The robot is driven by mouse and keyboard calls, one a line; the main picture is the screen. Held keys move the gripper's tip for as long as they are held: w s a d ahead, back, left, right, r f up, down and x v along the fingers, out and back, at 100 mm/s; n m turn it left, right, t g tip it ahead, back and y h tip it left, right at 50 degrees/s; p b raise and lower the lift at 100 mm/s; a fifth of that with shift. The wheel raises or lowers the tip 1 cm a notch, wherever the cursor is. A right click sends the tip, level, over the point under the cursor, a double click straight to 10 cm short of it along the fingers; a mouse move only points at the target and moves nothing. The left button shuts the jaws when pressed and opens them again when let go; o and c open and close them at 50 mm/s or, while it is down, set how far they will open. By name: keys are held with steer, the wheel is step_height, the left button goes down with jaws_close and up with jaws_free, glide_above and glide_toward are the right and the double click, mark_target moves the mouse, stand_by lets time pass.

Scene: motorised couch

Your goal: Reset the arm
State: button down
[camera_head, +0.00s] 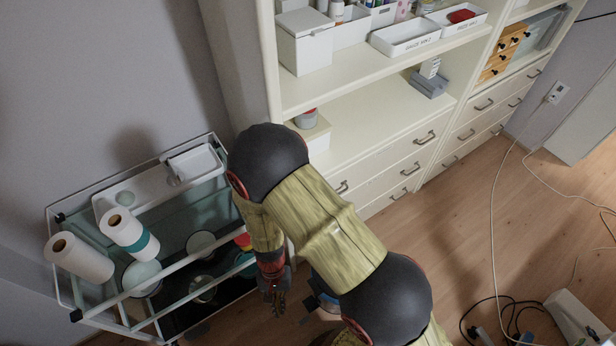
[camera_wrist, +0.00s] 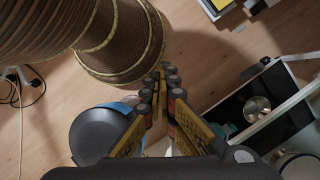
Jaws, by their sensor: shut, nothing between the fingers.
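My arm, with yellow-green sleeves and dark round joints, crosses the middle of the body camera view. It bends downward at the shelf's left end. My gripper (camera_head: 274,299) hangs at its lower end, beside the glass cart and above the floor. In the wrist view my gripper (camera_wrist: 163,80) has its fingertips together, with nothing between them. My arm's link fills the upper left of the wrist view.
A glass-shelved cart (camera_head: 77,316) with paper rolls (camera_head: 80,258) stands at the left, close to my gripper. A cream shelf unit (camera_head: 372,121) with drawers stands behind my arm. Cables (camera_head: 493,205) and a white box (camera_head: 577,318) lie on the floor at right. Wooden floor (camera_head: 460,235) is clear between.

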steer(key=w+d+r+n+t+y, duration=0.1)
steer(key=w+d+r+n, duration=0.3)
steer(key=r, duration=0.9)
steer(key=w+d+r+t, duration=0.1)
steer(key=w+d+r, duration=0.3)
steer(key=r, duration=0.9)
steer(key=s+d+r+m+t, duration=0.2)
steer(key=d+r+t, duration=0.6)
steer(key=d+r, duration=1.2)
step_height(320, 180, up, 4)
steer(key=shift+s+f+m, duration=0.1)
steer(key=shift+s+m, duration=0.05)
steer(key=shift+m, duration=0.65)
steer(key=shift+a, duration=0.1)
